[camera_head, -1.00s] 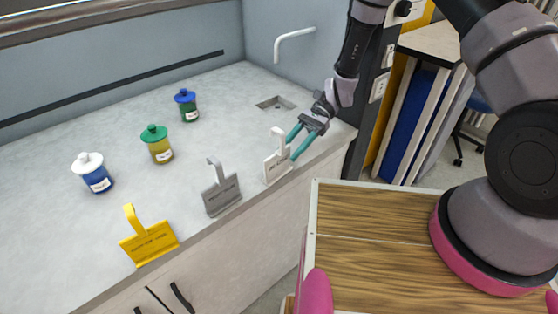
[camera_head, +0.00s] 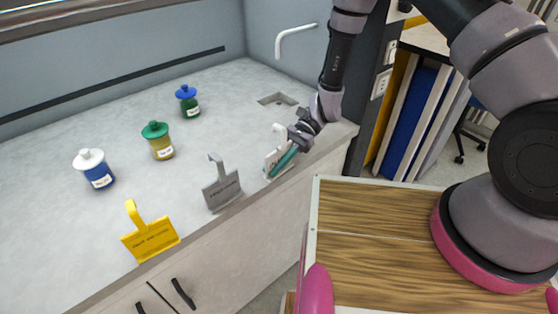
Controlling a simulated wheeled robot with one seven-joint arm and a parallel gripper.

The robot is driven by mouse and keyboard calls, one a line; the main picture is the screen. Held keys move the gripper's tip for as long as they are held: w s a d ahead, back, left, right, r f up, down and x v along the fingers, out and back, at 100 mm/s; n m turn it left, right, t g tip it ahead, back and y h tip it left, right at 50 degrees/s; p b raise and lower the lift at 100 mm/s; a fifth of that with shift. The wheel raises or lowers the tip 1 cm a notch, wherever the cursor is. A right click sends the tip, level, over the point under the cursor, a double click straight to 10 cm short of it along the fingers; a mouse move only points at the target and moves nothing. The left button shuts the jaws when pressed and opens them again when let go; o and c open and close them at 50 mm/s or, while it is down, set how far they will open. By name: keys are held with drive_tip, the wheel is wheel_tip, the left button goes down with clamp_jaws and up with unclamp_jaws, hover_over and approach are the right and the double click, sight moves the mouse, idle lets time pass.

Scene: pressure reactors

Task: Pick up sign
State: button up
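Three signs with upright handles stand along the counter's front edge. The yellow sign (camera_head: 151,240) is at the left and the grey sign (camera_head: 222,191) is in the middle. The white sign (camera_head: 270,160) is at the right, partly hidden by my gripper. My gripper (camera_head: 278,166) has teal fingers and is at the white sign, overlapping its plate and the lower part of its handle. I cannot tell whether the fingers are open or closed on it, or whether they touch it. The white sign stands on the counter.
Three lidded jars stand farther back: a blue one with a white lid (camera_head: 94,168), a yellow one with a green lid (camera_head: 157,140), and a green one with a blue lid (camera_head: 187,101). A sink drain (camera_head: 277,99) and white faucet (camera_head: 296,38) are at the back right. A wood-topped surface (camera_head: 380,240) is in front.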

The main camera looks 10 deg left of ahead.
drive_tip(key=shift+r, duration=0.1)
clamp_jaws()
wheel_tip(320, 180, up, 10)
drive_tip(key=shift+f, duration=0.1)
idle(0.6)
